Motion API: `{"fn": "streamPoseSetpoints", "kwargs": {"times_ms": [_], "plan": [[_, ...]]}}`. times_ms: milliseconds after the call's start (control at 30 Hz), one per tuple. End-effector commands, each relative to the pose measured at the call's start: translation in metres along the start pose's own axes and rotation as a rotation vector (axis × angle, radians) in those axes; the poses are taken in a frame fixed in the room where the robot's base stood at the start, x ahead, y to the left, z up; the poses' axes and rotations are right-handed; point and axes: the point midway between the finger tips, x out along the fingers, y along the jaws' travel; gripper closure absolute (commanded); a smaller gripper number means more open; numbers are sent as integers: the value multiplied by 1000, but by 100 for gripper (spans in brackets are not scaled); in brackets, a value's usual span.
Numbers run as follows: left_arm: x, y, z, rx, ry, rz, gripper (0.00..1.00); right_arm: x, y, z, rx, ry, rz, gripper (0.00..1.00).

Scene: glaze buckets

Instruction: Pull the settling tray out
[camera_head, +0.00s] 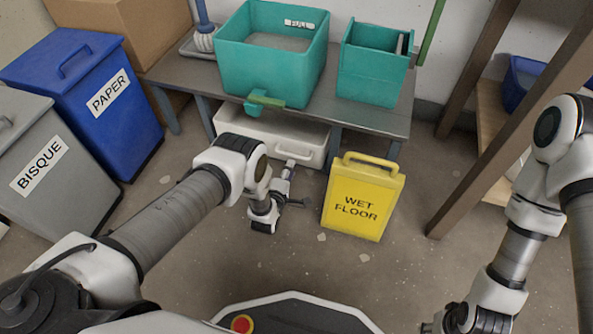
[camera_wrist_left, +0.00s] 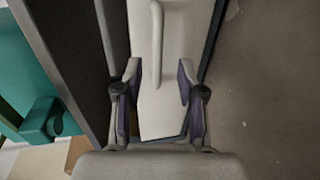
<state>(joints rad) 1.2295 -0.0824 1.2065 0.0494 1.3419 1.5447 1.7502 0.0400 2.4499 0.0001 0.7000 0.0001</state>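The settling tray (camera_head: 228,122) is a white, shallow box under the grey bench, with a bar handle on its front. In the left wrist view its white front (camera_wrist_left: 180,30) fills the middle, and the handle (camera_wrist_left: 156,45) runs up the picture. My left gripper (camera_head: 288,172) is just in front of the tray, close to the handle. In the left wrist view its two fingers (camera_wrist_left: 159,72) are apart, with one end of the handle showing between them; I see no grip on it. My right gripper (camera_head: 430,327) is at the bottom edge, mostly cut off.
A yellow wet floor sign (camera_head: 362,200) stands just right of the tray. On the bench (camera_head: 385,118) are a large teal bucket (camera_head: 262,75) with a tap and a smaller teal one (camera_head: 372,75). Blue (camera_head: 75,75) and grey (camera_head: 60,125) bins stand left.

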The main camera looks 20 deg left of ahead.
Motion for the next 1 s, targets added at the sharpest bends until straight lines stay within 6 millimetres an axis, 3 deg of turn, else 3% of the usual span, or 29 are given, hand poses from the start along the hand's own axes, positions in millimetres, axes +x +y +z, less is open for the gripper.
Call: {"fn": "streamPoseSetpoints", "kwargs": {"times_ms": [400,700,800,833,1000], "plan": [[69,-2,0,0,0,2,61,45,1,-2,9,6,1,60],[74,2,0,1,0,-1,61,44,1,-3,10,7,1,60],[74,2,0,1,0,-1,96,44,1,-3,10,7,1,60],[74,2,0,1,0,-1,100,44,1,-3,10,7,1,60],[74,2,0,1,0,-1,100,44,1,-3,10,7,1,60]]}}
